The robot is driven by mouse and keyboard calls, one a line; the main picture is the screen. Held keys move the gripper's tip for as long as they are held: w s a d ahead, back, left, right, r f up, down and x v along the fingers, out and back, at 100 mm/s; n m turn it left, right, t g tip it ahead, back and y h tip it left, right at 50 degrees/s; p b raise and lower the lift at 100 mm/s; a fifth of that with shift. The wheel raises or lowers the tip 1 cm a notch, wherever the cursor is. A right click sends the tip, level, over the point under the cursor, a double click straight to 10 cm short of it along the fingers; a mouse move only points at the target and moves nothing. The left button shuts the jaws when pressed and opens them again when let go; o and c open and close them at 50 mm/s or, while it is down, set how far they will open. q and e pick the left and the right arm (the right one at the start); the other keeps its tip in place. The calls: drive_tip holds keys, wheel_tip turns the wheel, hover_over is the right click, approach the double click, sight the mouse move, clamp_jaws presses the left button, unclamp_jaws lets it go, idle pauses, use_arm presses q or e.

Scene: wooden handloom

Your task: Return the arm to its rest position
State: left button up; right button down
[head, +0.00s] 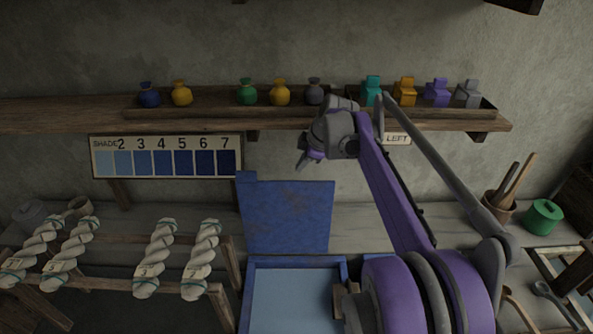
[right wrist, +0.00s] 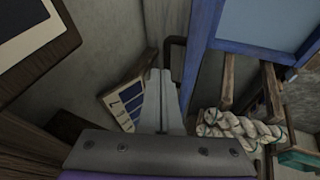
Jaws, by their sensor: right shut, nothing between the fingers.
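My right arm, purple and grey, rises from the lower right of the head view and bends at an elbow just below the wall shelf. My right gripper (head: 302,162) points down and left, in front of the wall below the shelf and above the blue open lid. In the right wrist view its fingers (right wrist: 160,78) are together with nothing between them. It touches nothing that I can see. My left gripper does not show.
The shelf (head: 60,116) carries a tray of small pouches and bottles close to my elbow. A shade card (head: 166,163) hangs left of my gripper. Below are a blue box (head: 247,296) with its lid (head: 288,217) up and several white skeins (head: 203,257) on a rack.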

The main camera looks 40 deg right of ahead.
drive_tip(key=shift+v, duration=2.75)
